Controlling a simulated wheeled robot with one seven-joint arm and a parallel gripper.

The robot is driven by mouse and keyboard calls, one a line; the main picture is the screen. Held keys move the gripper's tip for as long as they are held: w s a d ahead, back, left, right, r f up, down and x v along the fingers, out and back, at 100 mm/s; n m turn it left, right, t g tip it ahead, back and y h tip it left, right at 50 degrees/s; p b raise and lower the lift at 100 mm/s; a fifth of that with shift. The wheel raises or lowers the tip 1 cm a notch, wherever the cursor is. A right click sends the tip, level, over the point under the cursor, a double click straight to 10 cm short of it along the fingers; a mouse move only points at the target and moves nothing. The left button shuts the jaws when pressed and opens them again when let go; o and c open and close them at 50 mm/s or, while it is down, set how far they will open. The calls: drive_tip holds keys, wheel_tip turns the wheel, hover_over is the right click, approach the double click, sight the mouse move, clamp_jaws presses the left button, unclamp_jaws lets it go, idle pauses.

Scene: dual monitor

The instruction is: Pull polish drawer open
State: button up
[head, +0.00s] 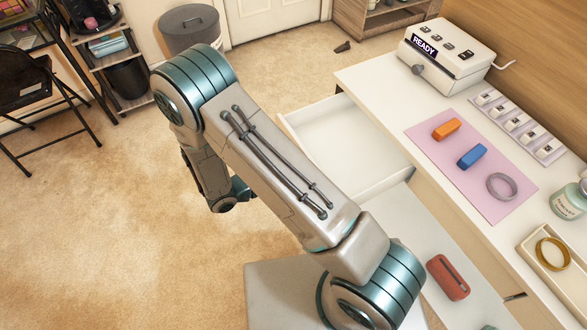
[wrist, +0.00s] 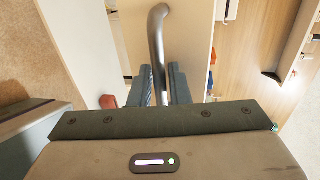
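A pale drawer (head: 345,145) stands pulled out from the left side of the white desk (head: 390,85) in the head view. Its inside looks empty where it shows; my arm covers part of it. I see no readable drawer label. In the wrist view my gripper (wrist: 162,86) has its two dark fingers on either side of a curved grey metal handle (wrist: 157,35). The fingers appear closed on the handle, with little or no gap. A pale panel (wrist: 188,35) lies behind the handle. In the head view my arm hides the fingers and the handle.
On the desk are a READY machine (head: 447,55) and a pink mat (head: 470,165) with an orange block, a blue block and a grey ring. A red item (head: 447,277) lies below the desktop. Carpet is clear at left, towards a folding chair (head: 35,85) and grey bin (head: 188,30).

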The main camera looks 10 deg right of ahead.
drive_tip(key=v, duration=1.3)
drive_tip(key=shift+a, duration=0.4)
drive_tip(key=shift+s+p, duration=0.1)
drive_tip(key=shift+p, duration=0.2)
drive_tip(key=s+d+r+n+g+y+p, duration=0.1)
drive_tip(key=d+r+n+y, duration=0.4)
drive_tip(key=r+n, duration=0.5)
drive_tip(key=s+d+r+n+y+p, duration=0.3)
drive_tip(key=d+r+n+p, duration=0.3)
drive_tip(key=r+n, duration=0.5)
drive_tip(key=s+d+r+n+g+y+p, duration=0.1)
drive_tip(key=s+d+r+n+y+p, duration=0.1)
drive_tip(key=d+r+n+y, duration=0.4)
wheel_tip(320, 180, up, 6)
drive_tip(key=d+n+p, duration=0.1)
drive_tip(key=d+n, duration=0.1)
drive_tip(key=n, duration=0.2)
drive_tip(key=shift+s+d+n+g+y, duration=0.3)
drive_tip(key=shift+d+n, duration=0.1)
